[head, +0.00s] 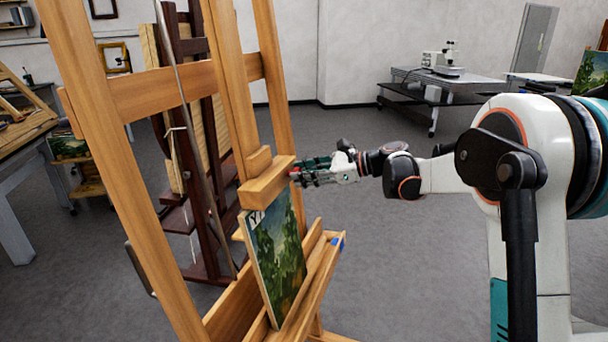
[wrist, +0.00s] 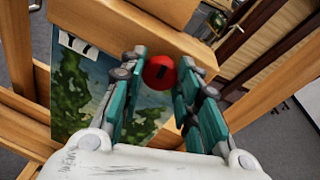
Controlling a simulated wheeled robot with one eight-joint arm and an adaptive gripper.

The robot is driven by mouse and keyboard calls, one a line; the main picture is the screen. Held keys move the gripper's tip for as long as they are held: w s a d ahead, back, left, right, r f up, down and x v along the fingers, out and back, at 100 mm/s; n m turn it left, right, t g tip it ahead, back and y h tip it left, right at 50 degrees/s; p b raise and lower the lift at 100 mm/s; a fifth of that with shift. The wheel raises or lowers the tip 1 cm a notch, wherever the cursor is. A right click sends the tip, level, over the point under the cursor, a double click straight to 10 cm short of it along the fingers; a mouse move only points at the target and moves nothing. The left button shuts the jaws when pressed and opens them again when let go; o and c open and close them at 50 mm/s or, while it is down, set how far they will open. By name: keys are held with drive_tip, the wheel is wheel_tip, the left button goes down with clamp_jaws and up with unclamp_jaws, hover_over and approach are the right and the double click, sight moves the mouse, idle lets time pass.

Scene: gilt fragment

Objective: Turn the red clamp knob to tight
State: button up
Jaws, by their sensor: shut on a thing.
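The red clamp knob (wrist: 160,73) is round with a dark slot mark on its face. It sits on the wooden clamp block (head: 267,183) of the easel, just above the painting. In the wrist view my gripper (wrist: 162,75) has its two teal fingers on either side of the knob, shut on it. In the head view my gripper (head: 297,175) reaches the right end of the block from the right, and only a speck of red shows between the fingers. The slot on the knob looks near upright, slightly tilted.
The painting (head: 277,258) of green trees stands on the easel's lower ledge (head: 318,268) under the clamp block. The easel's wooden posts (head: 120,170) rise close to the left. A dark easel stands behind. A grey table (head: 470,84) with a microscope is at the back right. The floor between is clear.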

drive_tip(key=shift+f+m, duration=0.15)
drive_tip(key=shift+m, duration=0.35)
drive_tip(key=o, duration=1.1)
drive_tip(key=shift+c, duration=0.2)
drive_tip(key=shift+d, duration=0.15)
drive_tip(key=v, duration=1.1)
drive_tip(key=shift+d, duration=0.4)
